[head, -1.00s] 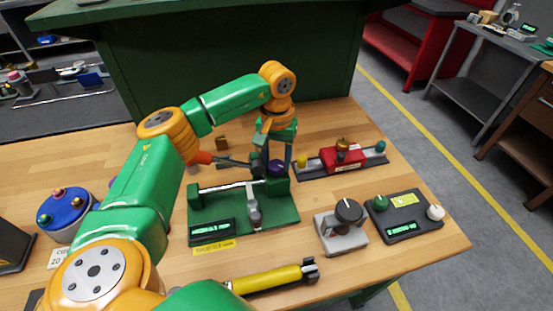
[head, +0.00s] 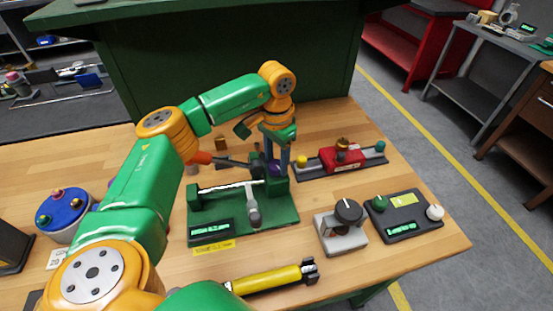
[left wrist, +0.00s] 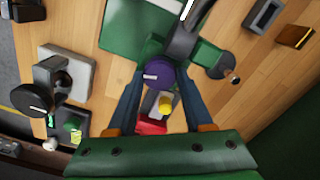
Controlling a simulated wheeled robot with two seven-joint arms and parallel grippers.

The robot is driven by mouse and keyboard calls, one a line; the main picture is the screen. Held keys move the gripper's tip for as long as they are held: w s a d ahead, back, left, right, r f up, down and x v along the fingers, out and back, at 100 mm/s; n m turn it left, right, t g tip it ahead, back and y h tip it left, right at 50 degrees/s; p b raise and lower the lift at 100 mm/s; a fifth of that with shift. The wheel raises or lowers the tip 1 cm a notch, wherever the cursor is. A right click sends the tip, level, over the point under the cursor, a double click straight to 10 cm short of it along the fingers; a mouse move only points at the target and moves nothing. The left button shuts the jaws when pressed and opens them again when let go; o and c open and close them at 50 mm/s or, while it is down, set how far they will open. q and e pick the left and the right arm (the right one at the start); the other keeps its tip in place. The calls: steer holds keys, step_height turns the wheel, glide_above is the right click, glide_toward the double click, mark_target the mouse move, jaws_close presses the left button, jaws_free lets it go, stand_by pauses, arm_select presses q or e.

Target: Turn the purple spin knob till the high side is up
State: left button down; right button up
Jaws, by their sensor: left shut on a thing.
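The purple knob (head: 275,169) sits at the back right of a green fixture (head: 275,215) with a base plate, a long rod and a grey lever. In the left wrist view the knob (left wrist: 158,74) shows its round purple face with a small light mark toward its left side. My left gripper (head: 278,160) points down, with its fingers on both sides of the knob. The left wrist view shows the fingers (left wrist: 160,80) shut on it. In the head view the fingers partly hide the knob. My right gripper is not in view.
A red block on a dark rail (head: 342,158) stands close to the right of the fixture. A grey box with a black knob (head: 347,213) and a dark panel (head: 403,213) stand at the right. A yellow cylinder (head: 268,279) lies in front.

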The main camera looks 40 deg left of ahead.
mark_target(277, 164)
arm_select(q)
steer(key=shift+w+r, duration=0.1)
steer(key=shift+r, duration=0.05)
steer(key=shift+c, duration=1.5)
jaws_free()
step_height(277, 164, up, 7)
steer(key=shift+b, duration=0.7)
